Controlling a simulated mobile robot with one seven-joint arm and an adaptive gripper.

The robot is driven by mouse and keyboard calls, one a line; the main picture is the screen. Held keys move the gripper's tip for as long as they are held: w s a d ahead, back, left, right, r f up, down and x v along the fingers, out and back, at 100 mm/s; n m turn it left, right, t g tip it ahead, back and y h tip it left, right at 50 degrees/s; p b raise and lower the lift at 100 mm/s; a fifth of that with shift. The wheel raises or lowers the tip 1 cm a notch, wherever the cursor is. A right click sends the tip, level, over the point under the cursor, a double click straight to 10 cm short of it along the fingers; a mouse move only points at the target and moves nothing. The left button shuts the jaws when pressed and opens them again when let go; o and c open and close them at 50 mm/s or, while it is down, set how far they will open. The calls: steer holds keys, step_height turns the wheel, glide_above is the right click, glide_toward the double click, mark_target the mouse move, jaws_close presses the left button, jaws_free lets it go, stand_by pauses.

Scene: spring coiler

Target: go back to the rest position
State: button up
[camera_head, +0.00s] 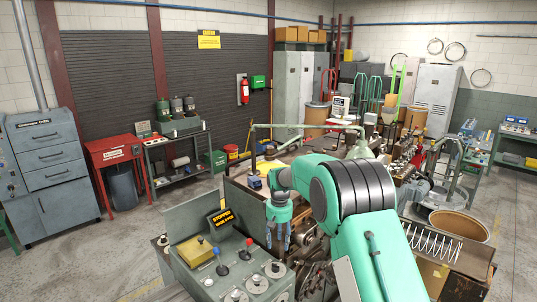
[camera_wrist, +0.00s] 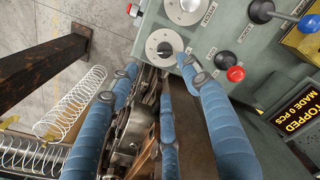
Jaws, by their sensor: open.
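My gripper (camera_head: 278,243) hangs at the end of my green arm, fingers pointing down, beside the grey control panel (camera_head: 207,232) of the coiling machine. Its blue fingers (camera_wrist: 160,78) are spread open in the wrist view with nothing between them. There they overlap the panel's edge and a round dial (camera_wrist: 163,47); whether they touch it I cannot tell. The panel has a red-knobbed lever (camera_wrist: 235,74), a blue-knobbed lever (camera_wrist: 308,22) and an amber display (camera_wrist: 300,115) reading stopped, made 0 pcs. My arm hides part of the machine in the head view.
Coiled springs (camera_head: 432,243) lie at the right, near a round brown bin (camera_head: 459,226). Springs also show in the wrist view (camera_wrist: 75,101). A red bench (camera_head: 115,150) and grey cabinet (camera_head: 50,165) stand at the left. The concrete floor (camera_head: 130,235) at the left is clear.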

steer(key=s+d+r+m+t+b, duration=0.1)
steer(key=s+d+r+b, duration=0.2)
steer(key=s+d+r, duration=0.6)
steer(key=s+d+r+m+t+b, duration=0.1)
steer(key=s+d+r+t+b, duration=0.15)
steer(key=s+r, duration=1.15)
steer(key=s+d+f+b, duration=0.1)
steer(key=s+f+b, duration=0.1)
steer(key=s, duration=0.8)
steer(key=s+d+f+m+t+b, duration=0.1)
steer(key=s+f, duration=0.3)
steer(key=s, duration=0.7)
steer(key=s+d+f+m+t+b, duration=0.1)
steer(key=s+d+f+b, duration=0.2)
steer(key=s, duration=0.8)
steer(key=shift+d+f, duration=0.15)
steer(key=shift+f, duration=0.45)
steer(key=shift+s, duration=0.1)
